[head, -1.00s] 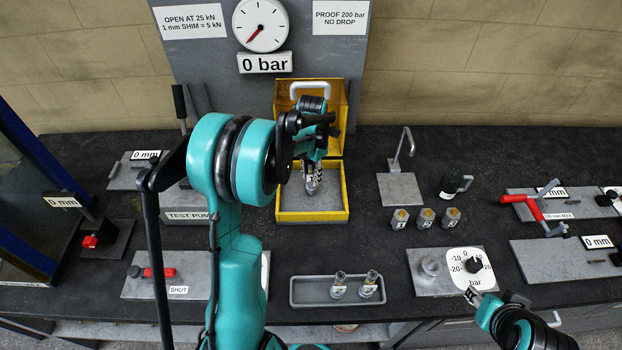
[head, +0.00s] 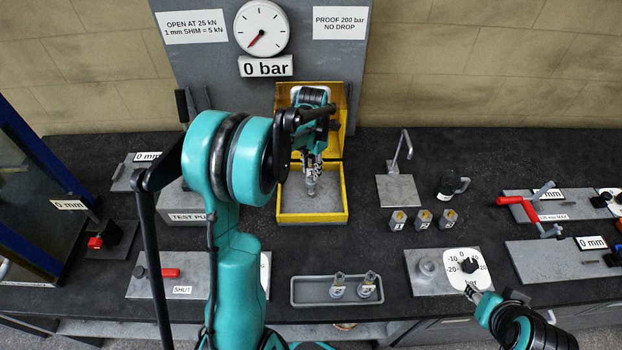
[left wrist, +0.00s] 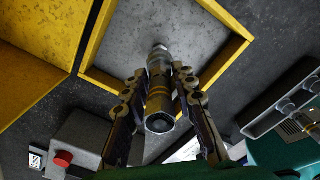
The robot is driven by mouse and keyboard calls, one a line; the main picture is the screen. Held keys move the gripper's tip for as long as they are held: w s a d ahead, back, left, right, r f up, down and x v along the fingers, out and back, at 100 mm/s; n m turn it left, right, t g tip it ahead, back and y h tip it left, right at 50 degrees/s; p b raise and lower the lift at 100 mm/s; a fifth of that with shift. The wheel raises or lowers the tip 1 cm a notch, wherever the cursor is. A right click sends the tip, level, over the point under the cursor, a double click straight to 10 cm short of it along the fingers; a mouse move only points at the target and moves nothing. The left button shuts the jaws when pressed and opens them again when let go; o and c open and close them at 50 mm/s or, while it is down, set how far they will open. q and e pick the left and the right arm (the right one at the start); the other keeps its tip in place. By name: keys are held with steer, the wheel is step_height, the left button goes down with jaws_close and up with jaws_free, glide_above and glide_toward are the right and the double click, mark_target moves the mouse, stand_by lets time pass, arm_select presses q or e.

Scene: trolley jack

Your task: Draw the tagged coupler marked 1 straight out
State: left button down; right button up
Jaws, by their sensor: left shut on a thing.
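My left gripper (head: 311,168) is shut on a metal coupler (head: 311,187) over the yellow-rimmed tray (head: 346,196). In the left wrist view the coupler (left wrist: 160,93) lies between both fingers (left wrist: 160,100), a yellow band round its body and its narrow end toward the grey tray floor. No number is readable on it, and I cannot tell whether its tip touches the floor. Two similar tagged couplers, a left one (head: 338,284) and a right one (head: 369,284), stand in a grey tray (head: 299,291) nearer me. My right gripper (head: 472,291) is at the lower right, its jaws unclear.
A yellow open box part (head: 346,96) stands upright behind the tray, below a gauge (head: 262,27) and a "0 bar" sign (head: 266,66). Several small numbered blocks (head: 423,219) and a hooked stand (head: 398,190) are to the right. Dark bench is bare between them.

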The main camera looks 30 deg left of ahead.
mark_target(312, 156)
arm_select(q)
steer(key=shift+r, duration=0.25)
steer(key=shift+r+p, duration=1.7)
steer(key=shift+r, duration=0.8)
steer(key=shift+r, duration=0.1)
